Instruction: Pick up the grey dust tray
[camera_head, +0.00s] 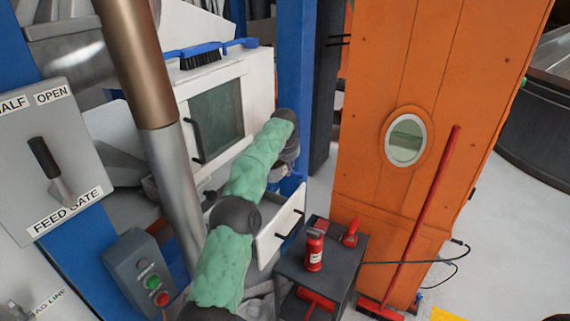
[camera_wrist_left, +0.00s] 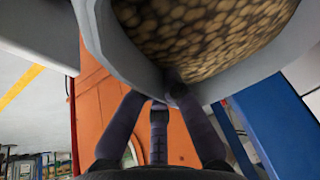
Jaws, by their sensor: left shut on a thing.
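In the left wrist view, a grey curved container wall (camera_wrist_left: 118,60), which I take to be the grey dust tray, fills the top, with brown lumpy contents inside. My left gripper (camera_wrist_left: 165,92) is shut on its near edge, with the dark fingers reaching up to it. In the head view, my left gripper (camera_head: 283,172) is at the end of the green-sleeved arm, beside the blue post, mostly hidden by the wrist. I cannot make out the tray in the head view. My right gripper is not in view.
A white cabinet (camera_head: 235,82) with a window and a brush on top stands behind the arm. A white drawer front (camera_head: 278,232) is below the gripper. An orange casing (camera_head: 410,75) stands right, with a red-handled broom (camera_head: 425,215).

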